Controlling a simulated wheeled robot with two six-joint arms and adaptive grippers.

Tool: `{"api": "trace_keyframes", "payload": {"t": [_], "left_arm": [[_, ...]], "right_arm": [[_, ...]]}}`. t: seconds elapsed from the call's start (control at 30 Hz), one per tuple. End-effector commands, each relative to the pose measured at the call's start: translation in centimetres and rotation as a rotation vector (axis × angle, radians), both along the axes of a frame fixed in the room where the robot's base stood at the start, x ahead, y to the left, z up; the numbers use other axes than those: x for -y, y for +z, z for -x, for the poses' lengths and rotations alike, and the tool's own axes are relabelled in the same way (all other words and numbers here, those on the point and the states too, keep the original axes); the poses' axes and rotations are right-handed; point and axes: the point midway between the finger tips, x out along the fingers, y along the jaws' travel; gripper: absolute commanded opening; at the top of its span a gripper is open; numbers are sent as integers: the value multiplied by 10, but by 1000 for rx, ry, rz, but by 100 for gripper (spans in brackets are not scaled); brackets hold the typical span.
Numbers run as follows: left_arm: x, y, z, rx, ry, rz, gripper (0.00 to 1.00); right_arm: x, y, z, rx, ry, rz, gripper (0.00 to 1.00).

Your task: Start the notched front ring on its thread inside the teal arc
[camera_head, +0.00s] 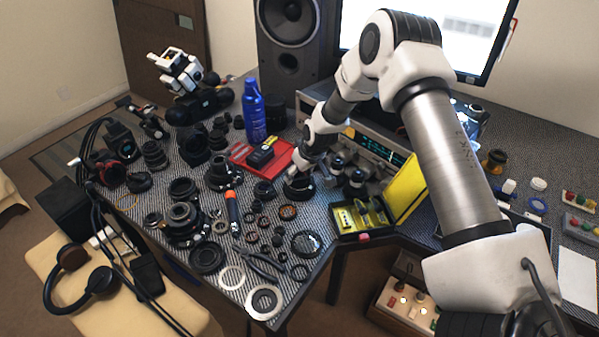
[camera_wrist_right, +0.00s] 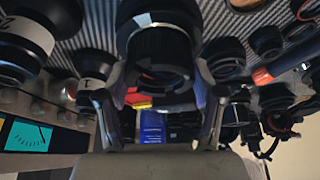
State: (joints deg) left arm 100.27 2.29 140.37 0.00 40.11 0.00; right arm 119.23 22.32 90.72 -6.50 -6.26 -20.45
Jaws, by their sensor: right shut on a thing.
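My right gripper (camera_head: 303,174) reaches down from the right arm to a dark lens part (camera_head: 297,187) on the grey mat. In the right wrist view my right gripper (camera_wrist_right: 160,108) has a finger on each side of a dark round part (camera_wrist_right: 162,50), shut on it. This part looks like the front ring with a lens body beyond it, but I cannot tell where one ends and the other begins. Notches and the teal arc cannot be made out. Whether the ring is level or touching the thread is hidden. My left gripper is not in view.
Several dark lenses and rings crowd the mat around the gripper. A yellow case (camera_head: 405,187) and an instrument with a teal screen (camera_wrist_right: 27,136) stand close by.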

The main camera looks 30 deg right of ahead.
Motion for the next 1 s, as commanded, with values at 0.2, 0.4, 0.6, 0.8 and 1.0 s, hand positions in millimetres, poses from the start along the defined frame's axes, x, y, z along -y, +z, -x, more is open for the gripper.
{"api": "trace_keyframes", "payload": {"t": [0.2,0.4,0.6,0.8,1.0], "left_arm": [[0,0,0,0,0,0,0],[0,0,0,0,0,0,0],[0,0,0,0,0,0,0],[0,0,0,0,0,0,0],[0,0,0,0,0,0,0]], "right_arm": [[0,0,0,0,0,0,71],[0,0,0,0,0,0,96],[0,0,0,0,0,0,96],[1,12,4,2,0,-1,96],[1,47,18,4,2,-3,96]]}}
